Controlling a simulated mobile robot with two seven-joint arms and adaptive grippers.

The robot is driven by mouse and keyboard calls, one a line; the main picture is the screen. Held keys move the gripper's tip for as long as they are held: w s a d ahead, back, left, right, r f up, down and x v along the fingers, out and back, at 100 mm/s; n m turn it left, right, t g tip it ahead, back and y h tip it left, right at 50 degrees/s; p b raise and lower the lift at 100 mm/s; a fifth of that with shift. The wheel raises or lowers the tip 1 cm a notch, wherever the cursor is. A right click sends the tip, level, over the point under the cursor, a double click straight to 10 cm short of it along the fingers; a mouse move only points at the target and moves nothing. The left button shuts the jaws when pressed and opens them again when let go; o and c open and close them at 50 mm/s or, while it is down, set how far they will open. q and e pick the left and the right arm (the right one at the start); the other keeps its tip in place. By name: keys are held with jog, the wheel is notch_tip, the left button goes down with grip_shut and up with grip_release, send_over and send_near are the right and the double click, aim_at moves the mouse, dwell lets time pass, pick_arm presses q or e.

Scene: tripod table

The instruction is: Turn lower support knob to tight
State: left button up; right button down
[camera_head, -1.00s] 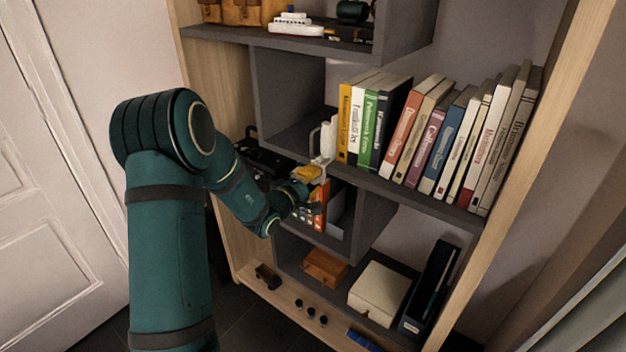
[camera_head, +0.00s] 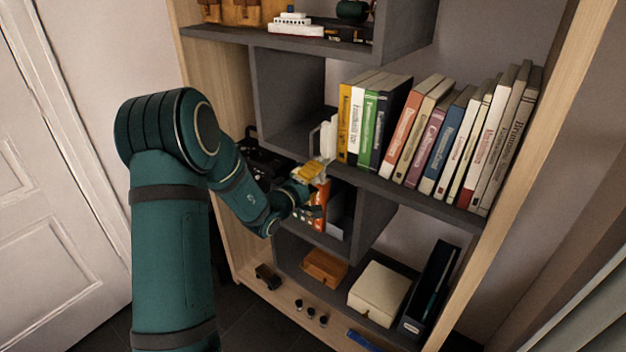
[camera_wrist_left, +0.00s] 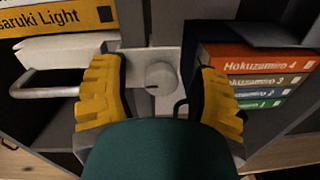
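A small round pale grey knob (camera_wrist_left: 160,77) sits on a white metal bracket (camera_wrist_left: 130,60) in the left wrist view. The bracket has a bent rod handle (camera_wrist_left: 45,90) at its left. In the head view the white bracket (camera_head: 328,138) stands at the shelf edge beside the yellow book. My left gripper (camera_head: 312,172) is just below it. In the left wrist view my left gripper (camera_wrist_left: 160,92) has its yellow ribbed fingers spread, one on each side of the knob, with gaps between. The knob is hidden or too small to make out in the head view. My right gripper is out of view.
A row of books (camera_head: 440,140) fills the shelf to the right. Boxes (camera_head: 380,292) lie on the lower shelf. A grey upright divider is behind the bracket.

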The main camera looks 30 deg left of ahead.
pick_arm(q)
jog(key=shift+s, duration=0.1)
jog(key=s, duration=1.2)
jog(key=shift+a+r, duration=0.3)
jog(key=shift+a, duration=0.1)
jog(key=shift+w, duration=0.1)
